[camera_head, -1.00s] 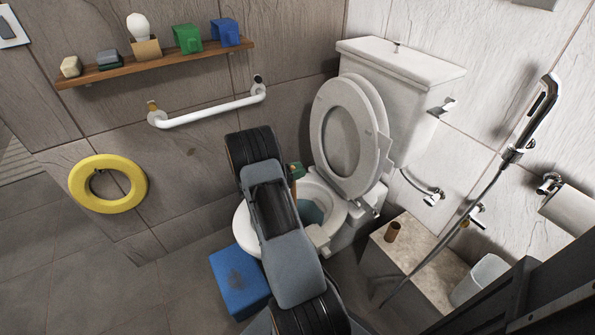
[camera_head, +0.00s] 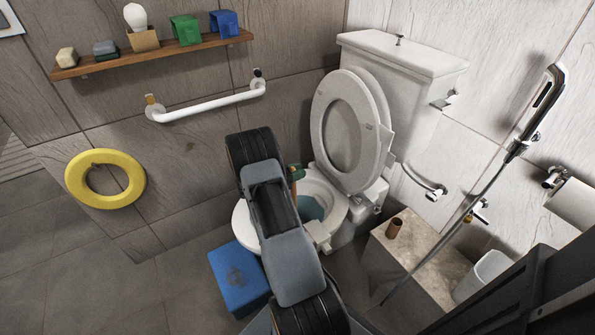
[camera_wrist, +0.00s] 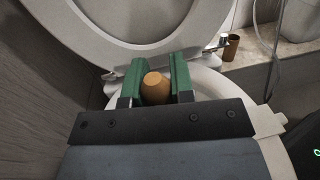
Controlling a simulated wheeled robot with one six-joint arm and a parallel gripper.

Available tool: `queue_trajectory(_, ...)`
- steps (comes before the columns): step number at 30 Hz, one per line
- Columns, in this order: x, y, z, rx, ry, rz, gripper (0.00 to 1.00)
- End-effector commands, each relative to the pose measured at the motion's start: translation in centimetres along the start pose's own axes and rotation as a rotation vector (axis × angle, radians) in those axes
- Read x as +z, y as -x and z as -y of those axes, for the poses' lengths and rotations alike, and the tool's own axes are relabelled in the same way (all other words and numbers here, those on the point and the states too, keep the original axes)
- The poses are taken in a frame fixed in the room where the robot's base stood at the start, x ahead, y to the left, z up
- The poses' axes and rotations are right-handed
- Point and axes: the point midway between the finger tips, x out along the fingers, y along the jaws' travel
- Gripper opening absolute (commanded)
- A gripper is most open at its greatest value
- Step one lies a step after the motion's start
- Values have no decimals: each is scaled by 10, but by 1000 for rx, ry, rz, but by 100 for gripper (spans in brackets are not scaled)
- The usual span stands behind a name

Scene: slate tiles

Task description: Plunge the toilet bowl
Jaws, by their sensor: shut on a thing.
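The toilet (camera_head: 330,190) stands against the back wall with its lid and seat raised and its bowl open. Bluish water shows in the bowl (camera_head: 312,205) in the head view. My gripper (camera_wrist: 162,85) has green fingers and is shut on an orange-brown wooden handle (camera_wrist: 156,88), seen end-on in the wrist view. The handle appears to be the plunger's; it stands over the bowl, and its lower end is hidden. In the head view my arm covers the left part of the bowl, and only a little of the green fingers and the handle (camera_head: 299,176) shows.
A blue block (camera_head: 238,278) sits on the floor left of the toilet. A stone ledge (camera_head: 425,262) with a brown cardboard tube (camera_head: 394,228) and a white bin (camera_head: 482,275) is at the right. A yellow ring (camera_head: 103,205) and white grab bar (camera_head: 210,106) are on the left wall.

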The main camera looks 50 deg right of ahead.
Motion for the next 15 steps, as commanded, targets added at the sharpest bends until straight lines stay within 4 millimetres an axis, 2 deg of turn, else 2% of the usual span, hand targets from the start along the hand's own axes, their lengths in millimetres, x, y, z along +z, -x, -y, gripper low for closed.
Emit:
queue_trajectory(1, -6, 0, 1, -1, 4, -1, 0)
queue_trajectory(7, -1, 0, 1, -1, 5, -2, 0)
queue_trajectory(15, 16, 0, 1, -1, 5, -3, 0)
